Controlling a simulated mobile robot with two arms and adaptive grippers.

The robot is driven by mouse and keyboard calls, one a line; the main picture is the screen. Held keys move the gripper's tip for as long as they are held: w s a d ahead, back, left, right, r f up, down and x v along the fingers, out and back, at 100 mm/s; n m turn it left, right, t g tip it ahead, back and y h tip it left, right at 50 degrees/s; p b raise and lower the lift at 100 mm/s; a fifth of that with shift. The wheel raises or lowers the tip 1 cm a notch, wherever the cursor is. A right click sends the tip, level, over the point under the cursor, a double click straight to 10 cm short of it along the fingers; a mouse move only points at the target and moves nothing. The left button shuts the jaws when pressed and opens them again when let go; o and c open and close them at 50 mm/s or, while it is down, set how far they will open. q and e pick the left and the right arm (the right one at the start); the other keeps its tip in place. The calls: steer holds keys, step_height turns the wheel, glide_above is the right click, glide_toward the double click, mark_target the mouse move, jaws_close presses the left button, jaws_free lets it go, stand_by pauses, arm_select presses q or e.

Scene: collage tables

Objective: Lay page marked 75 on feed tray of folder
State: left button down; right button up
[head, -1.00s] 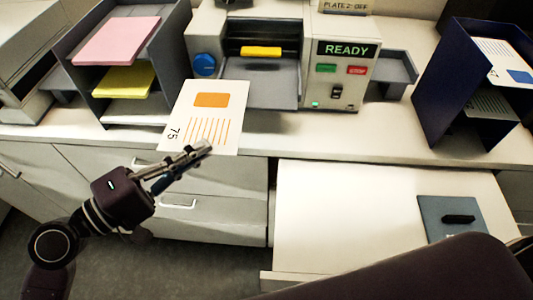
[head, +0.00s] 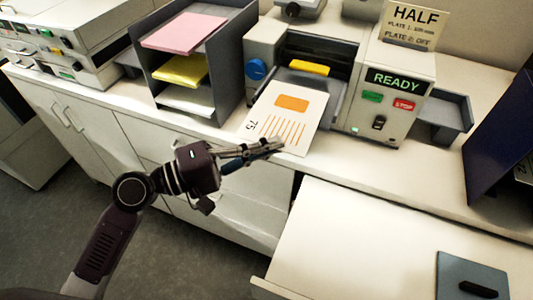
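The page marked 75 (head: 290,122) is white with an orange block and orange lines. Its upper part lies over the grey feed tray (head: 333,106) of the folder (head: 395,78), covering most of it. Its lower part extends over the counter's front. I cannot tell whether the page touches the tray. My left gripper (head: 278,146) is shut on the page's near edge, with the fingers pointing right. The folder has a READY display, a blue knob (head: 255,69) and a yellow bar (head: 309,67) above the tray. My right gripper is not in view.
A dark grey sorter (head: 223,60) with pink, yellow and white sheets stands left of the folder. A dark blue rack (head: 503,130) stands at right. A lower pale surface (head: 365,245) in front holds a grey plate with a black handle (head: 472,280). A HALF sign (head: 415,22) stands on the folder.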

mark_target(283, 128)
arm_select(q)
steer(key=w, duration=0.2)
steer(key=w+d, duration=0.1)
steer(key=w, duration=0.1)
steer(key=w+d+f+b, duration=0.1)
steer(key=w, duration=0.1)
steer(key=shift+w+d, duration=0.25)
steer(key=shift+w, duration=0.05)
steer(key=shift+w+d, duration=0.15)
steer(key=shift+w, duration=0.1)
steer(key=shift+w+d+f, duration=0.1)
steer(key=shift+w+f, duration=0.1)
steer(key=shift+f, duration=0.05)
steer(key=shift+f+b, duration=0.2)
steer(key=shift+b, duration=0.25)
steer(key=c, duration=2.1)
jaws_free()
steer(key=shift+s+a, duration=0.15)
steer(key=shift+a, duration=0.1)
steer(key=v, duration=1.1)
steer(key=shift+s+a, duration=0.2)
steer(key=shift+a, duration=0.05)
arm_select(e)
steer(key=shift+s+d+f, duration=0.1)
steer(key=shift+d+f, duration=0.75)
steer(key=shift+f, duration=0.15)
